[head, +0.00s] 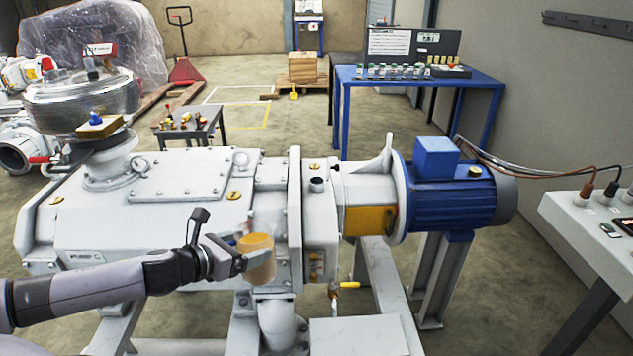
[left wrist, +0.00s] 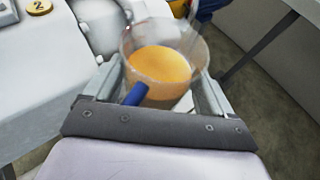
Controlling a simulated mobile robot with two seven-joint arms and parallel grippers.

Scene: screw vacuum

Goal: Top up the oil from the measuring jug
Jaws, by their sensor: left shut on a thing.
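The measuring jug (head: 261,262) is clear and holds amber oil. My left gripper (head: 240,262) is shut on it in front of the grey-white pump (head: 150,225). The left wrist view shows the jug (left wrist: 165,70) between the fingers of the left gripper (left wrist: 160,98), with the oil surface visible and a blue piece in front of it. The jug looks close to upright. A dark round opening (head: 317,184) stands on top of the pump's end housing, up and right of the jug. My right gripper is not in view.
A blue motor (head: 450,190) joins the pump's right end. A yellow-handled valve (head: 345,286) sits low beside the jug. A grey control box (head: 590,215) stands at the right. A small table (head: 190,133) and blue bench (head: 420,80) are behind.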

